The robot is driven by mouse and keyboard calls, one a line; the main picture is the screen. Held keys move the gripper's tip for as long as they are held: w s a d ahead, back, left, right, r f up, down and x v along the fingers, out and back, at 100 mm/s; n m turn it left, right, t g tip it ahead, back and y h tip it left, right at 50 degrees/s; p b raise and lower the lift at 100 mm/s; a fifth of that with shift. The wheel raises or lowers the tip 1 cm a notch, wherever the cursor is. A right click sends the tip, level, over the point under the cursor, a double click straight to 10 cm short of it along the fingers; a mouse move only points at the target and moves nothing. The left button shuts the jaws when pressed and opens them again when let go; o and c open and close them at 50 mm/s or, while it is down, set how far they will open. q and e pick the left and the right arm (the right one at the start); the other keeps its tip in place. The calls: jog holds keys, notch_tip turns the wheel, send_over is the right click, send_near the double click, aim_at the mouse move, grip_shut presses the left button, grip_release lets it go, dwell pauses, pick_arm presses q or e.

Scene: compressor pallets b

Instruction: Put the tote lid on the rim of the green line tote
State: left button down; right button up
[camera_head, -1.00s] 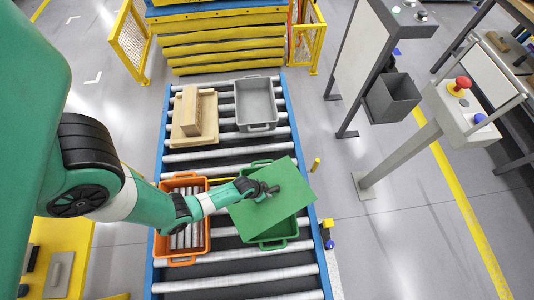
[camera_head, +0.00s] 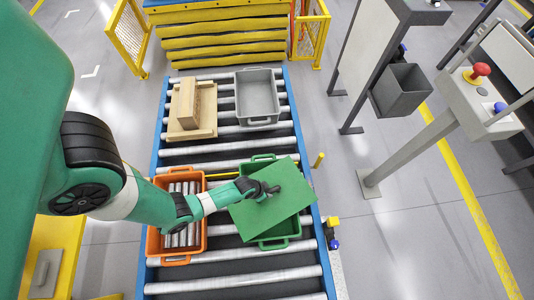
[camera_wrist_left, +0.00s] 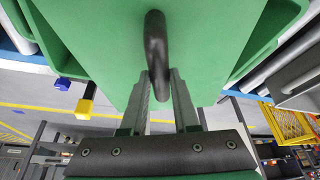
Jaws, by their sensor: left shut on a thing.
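The tote lid (camera_head: 285,203) is a flat green panel with a dark handle, and it also shows in the left wrist view (camera_wrist_left: 100,45). My left gripper (camera_head: 264,190) is shut on the lid's handle (camera_wrist_left: 155,50). The green line tote (camera_head: 277,232) stands on the roller conveyor under the lid. The lid lies askew over it, turned relative to the rim, so the tote's far and near ends show. I cannot tell whether lid and rim touch. My right gripper is not in view.
An orange tote (camera_head: 204,217) with grey bars inside stands just left of the green tote. Farther back are a grey tote (camera_head: 278,97) and a wooden pallet (camera_head: 206,131) with a wooden block. A control post with a red button (camera_head: 477,73) stands right of the conveyor.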

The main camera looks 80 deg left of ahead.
pick_arm(q)
jog(key=shift+f+b, duration=0.5)
jog(key=shift+f, duration=0.1)
dwell(0.3)
jog(key=c, duration=0.6)
grip_release()
jog(key=p+v, duration=0.7)
jog(key=v, duration=0.3)
jog(key=shift+r, duration=0.35)
jog(key=shift+s+d+r, duration=0.1)
jog(key=shift+s+r, duration=0.15)
jog(key=shift+r, duration=0.2)
